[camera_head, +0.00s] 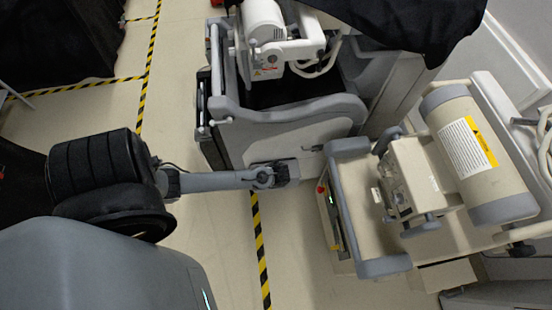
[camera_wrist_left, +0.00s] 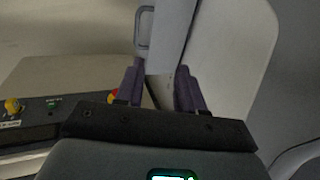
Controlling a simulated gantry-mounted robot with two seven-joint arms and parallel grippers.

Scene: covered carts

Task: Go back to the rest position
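My left arm comes in from the left in the head view. Its grey end with the left gripper (camera_head: 287,172) is in the gap between two carts, close to the near cart's console. The fingers are hard to make out there. In the left wrist view the left gripper (camera_wrist_left: 157,90) shows two dark fingers standing apart, with nothing seen held between them. My right gripper is in neither view.
A beige cart (camera_head: 345,262) with a cylinder (camera_head: 475,160) stands at right. Its console (camera_head: 334,217) has a red button and green light. A grey cart (camera_head: 290,130), partly under a black cover (camera_head: 410,22), stands behind. Open floor (camera_head: 215,235) with striped tape lies left.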

